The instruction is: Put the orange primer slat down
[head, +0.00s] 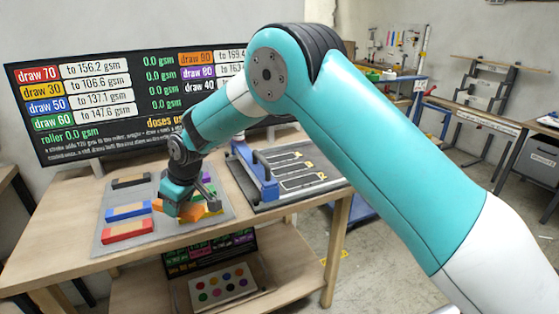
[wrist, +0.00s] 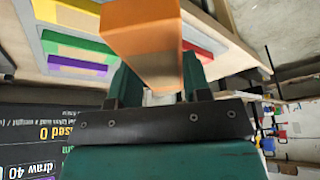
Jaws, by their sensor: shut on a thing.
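My gripper (head: 184,204) is shut on the orange primer slat (head: 190,212) over the grey mat (head: 165,226) on the wooden table. In the wrist view the orange slat (wrist: 145,42) sticks out beyond the fingers (wrist: 157,82), large and close to the camera. In the head view it partly covers a yellow slat (head: 213,213). Whether the orange slat touches the mat or hangs just above it cannot be told. The gripper body hides part of it.
On the mat lie a black slat (head: 130,181), a blue slat (head: 129,211) and a red slat (head: 128,231) at left. Green (wrist: 78,44) and purple (wrist: 78,66) slats show in the wrist view. A blue-barred roller frame (head: 262,176) stands at right; a display board (head: 110,97) stands behind.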

